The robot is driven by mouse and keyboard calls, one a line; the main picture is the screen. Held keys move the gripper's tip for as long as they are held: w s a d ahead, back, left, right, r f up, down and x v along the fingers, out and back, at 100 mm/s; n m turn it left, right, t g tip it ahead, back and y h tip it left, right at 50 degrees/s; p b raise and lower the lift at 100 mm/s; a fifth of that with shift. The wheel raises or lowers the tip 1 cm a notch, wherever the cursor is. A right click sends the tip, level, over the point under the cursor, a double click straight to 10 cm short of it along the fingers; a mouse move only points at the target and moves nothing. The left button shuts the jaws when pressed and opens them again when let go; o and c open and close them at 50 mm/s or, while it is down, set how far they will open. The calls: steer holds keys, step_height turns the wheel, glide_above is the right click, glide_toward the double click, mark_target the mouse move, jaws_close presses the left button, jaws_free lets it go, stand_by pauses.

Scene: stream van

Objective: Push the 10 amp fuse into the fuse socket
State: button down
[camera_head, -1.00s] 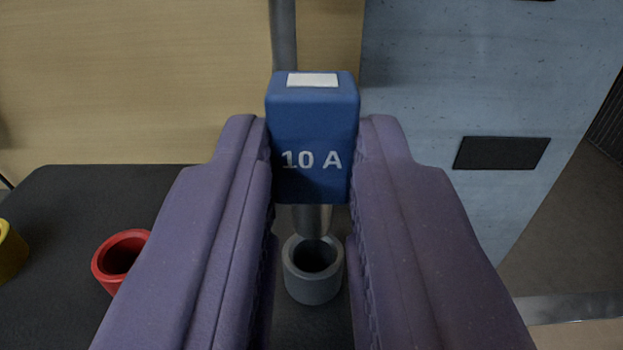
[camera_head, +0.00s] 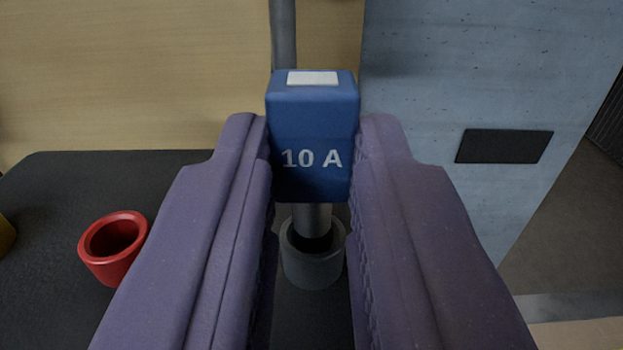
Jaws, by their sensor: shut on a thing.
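The blue 10 amp fuse (camera_head: 312,125), marked "10 A" with a white patch on top, is upright between the two purple fingers of my gripper (camera_head: 312,150). My gripper is shut on the fuse's blue body. A grey metal pin (camera_head: 312,218) extends down from the body. The grey round fuse socket (camera_head: 313,265) is right below. The pin's lower end overlaps the socket's dark opening; I cannot tell how far inside it is. The blue body is clear above the socket's rim.
A red cup-like ring (camera_head: 113,248) stands on the black surface (camera_head: 50,250) at left, with a yellow one (camera_head: 5,235) cut off at the edge. A grey-blue panel (camera_head: 440,75) rises behind right. A grey post (camera_head: 284,35) stands behind the fuse.

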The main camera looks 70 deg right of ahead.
steer(key=shift+f+b, duration=0.7)
steer(key=shift+f, duration=0.25)
steer(key=c, duration=0.9)
jaws_free()
steer(key=shift+a, duration=0.1)
steer(key=p+v, duration=0.2)
steer(key=v, duration=0.4)
steer(key=shift+s+a, duration=0.1)
steer(key=shift+a, duration=0.2)
steer(key=shift+s+a, duration=0.25)
steer(key=shift+a, duration=0.25)
